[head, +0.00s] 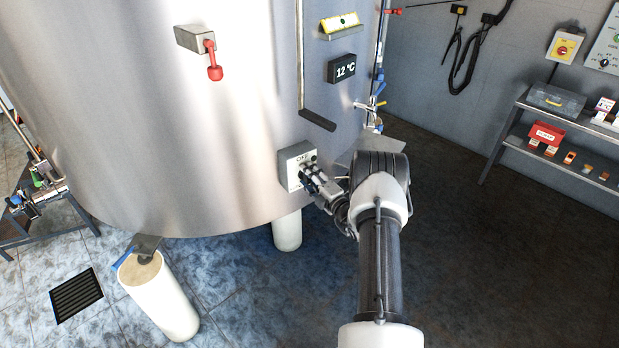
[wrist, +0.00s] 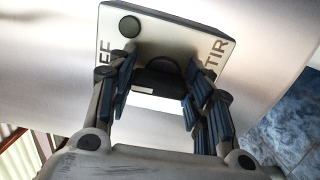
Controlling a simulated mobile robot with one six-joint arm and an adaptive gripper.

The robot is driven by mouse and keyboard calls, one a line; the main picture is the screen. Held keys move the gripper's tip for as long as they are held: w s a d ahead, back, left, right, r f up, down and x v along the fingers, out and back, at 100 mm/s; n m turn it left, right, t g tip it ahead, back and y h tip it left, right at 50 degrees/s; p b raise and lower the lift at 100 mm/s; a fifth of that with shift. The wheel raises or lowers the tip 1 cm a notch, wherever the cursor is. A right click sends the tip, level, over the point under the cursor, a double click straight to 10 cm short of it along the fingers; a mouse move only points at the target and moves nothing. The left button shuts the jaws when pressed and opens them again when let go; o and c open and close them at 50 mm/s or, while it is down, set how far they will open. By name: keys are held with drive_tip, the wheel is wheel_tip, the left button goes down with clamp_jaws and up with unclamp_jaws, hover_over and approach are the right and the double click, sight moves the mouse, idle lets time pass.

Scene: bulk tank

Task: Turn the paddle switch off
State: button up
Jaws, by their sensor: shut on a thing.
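The switch box (head: 291,168) is a grey box on the lower front of the steel tank, with OFF printed near its top edge in the head view. In the wrist view, its plate (wrist: 195,30) shows parts of the OFF and STIR labels on opposite sides. The black paddle (wrist: 157,80) sits between my fingers. My gripper (head: 311,173) is at the face of the box, shut on the paddle; it also shows in the wrist view (wrist: 157,88). My fingers partly hide the paddle and labels, so I cannot tell which label it points to.
A red-handled valve (head: 213,62) sticks out of the tank at upper left. A 12 °C display (head: 342,68) and a dark bar (head: 318,120) are above the box. A white tank leg (head: 287,231) stands below. A shelf (head: 560,160) is at right, with open floor before it.

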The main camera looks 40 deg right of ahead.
idle(0.3)
drive_tip(key=o, duration=1.1)
drive_tip(key=s, duration=0.8)
drive_tip(key=s+a, duration=0.1)
drive_tip(key=s, duration=0.3)
drive_tip(key=shift+a, duration=0.1)
